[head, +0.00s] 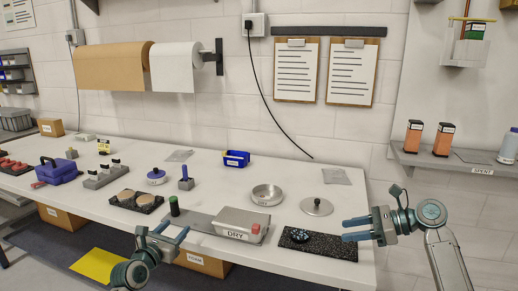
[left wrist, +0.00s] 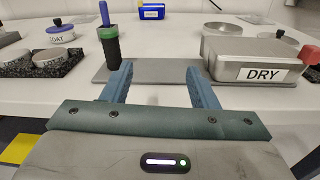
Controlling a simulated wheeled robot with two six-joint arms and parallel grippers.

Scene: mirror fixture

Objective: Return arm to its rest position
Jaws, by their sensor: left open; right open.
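My left gripper (head: 163,234) is open and empty at the front edge of the white table (head: 95,205). In the left wrist view its two blue fingers (left wrist: 158,72) point toward a flat grey plate (left wrist: 150,76), with nothing between them. A black cylinder with a green top (left wrist: 109,48) stands just beyond the left finger; it also shows in the head view (head: 174,206). A grey box labelled DRY (head: 243,224) sits to the right of the fingers. My right gripper (head: 345,229) is open and empty, its fingers pointing left over the dark speckled mat (head: 325,245).
A small dark round item (head: 299,235) lies on the mat. A metal bowl (head: 267,194) and a round lid (head: 317,206) stand behind. A dark tray with round pieces (head: 136,202) is left of the cylinder. A shelf (head: 455,163) with bottles juts out at the right.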

